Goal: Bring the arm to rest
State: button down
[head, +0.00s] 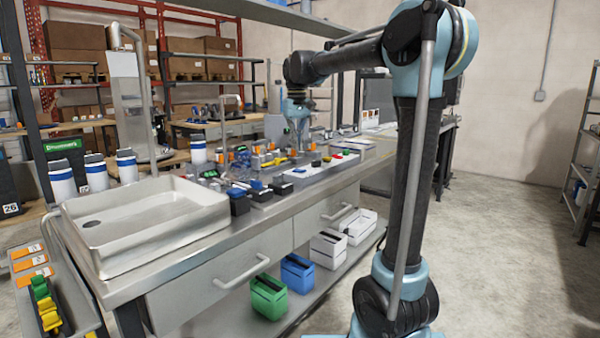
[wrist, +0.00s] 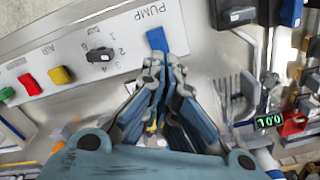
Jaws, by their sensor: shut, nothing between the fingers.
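My gripper (head: 298,128) hangs low over the far part of the steel bench (head: 262,222) in the head view, its fingers pointing down. In the wrist view my gripper (wrist: 165,72) has its fingers drawn together, with nothing between them. The fingertips are close to a blue switch (wrist: 157,40) beside the word PUMP on a white control panel (wrist: 120,22). I cannot tell whether they touch it. The fingers hide part of the bench below the panel.
The panel carries a black knob (wrist: 100,55), a yellow button (wrist: 60,75) and a red button (wrist: 30,84). A fork (wrist: 232,95) and a lit green display (wrist: 268,121) lie right of my fingers. A steel sink (head: 145,220) fills the near bench. Floor at right (head: 510,250) is clear.

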jog(key=s+d+f+m+t, duration=0.1)
jog(key=s+d+f+m, duration=0.1)
jog(key=s+d+f, duration=0.85)
jog(key=s+d+f+m+t, duration=0.1)
jog(key=s+d+f, duration=0.65)
jog(key=s, duration=0.55)
jog(key=s+d+f+m, duration=0.1)
jog(key=s+d+f, duration=0.2)
jog(key=s+f, duration=0.5)
notch_tip(320, 180, down, 3)
jog(key=shift+s+d+f, duration=0.1)
jog(key=shift+s+d, duration=0.1)
jog(key=shift+d, duration=0.1)
